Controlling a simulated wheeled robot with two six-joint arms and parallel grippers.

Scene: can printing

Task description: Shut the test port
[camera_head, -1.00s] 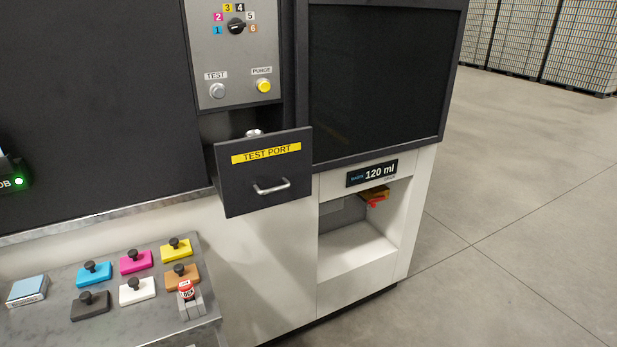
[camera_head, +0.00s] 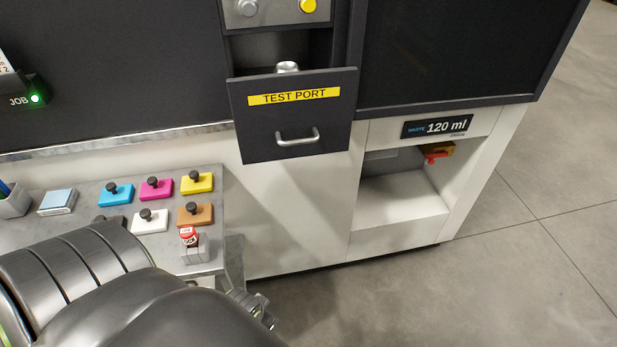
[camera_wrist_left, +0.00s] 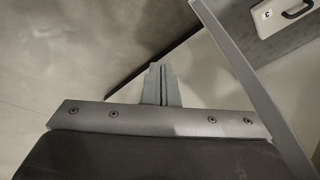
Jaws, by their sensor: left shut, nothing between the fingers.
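The test port (camera_head: 295,122) is a dark drawer front with a yellow TEST PORT label and a silver handle (camera_head: 297,137). It stands out from the machine, open, with a gap behind its top edge. The silver top of a can (camera_head: 287,67) shows in that gap. My left arm fills the lower left of the head view, below and left of the drawer; its fingertips cannot be made out there. In the left wrist view my left gripper (camera_wrist_left: 162,84) is shut and empty, with no drawer front near its fingers. My right gripper is not in view.
A grey side table (camera_head: 90,190) holds coloured pads with black knobs and a red-and-white can (camera_head: 188,237) in a holder. Right of the drawer are the 120 ml display (camera_head: 437,126) and an open bay (camera_head: 400,200). The floor in front looks clear.

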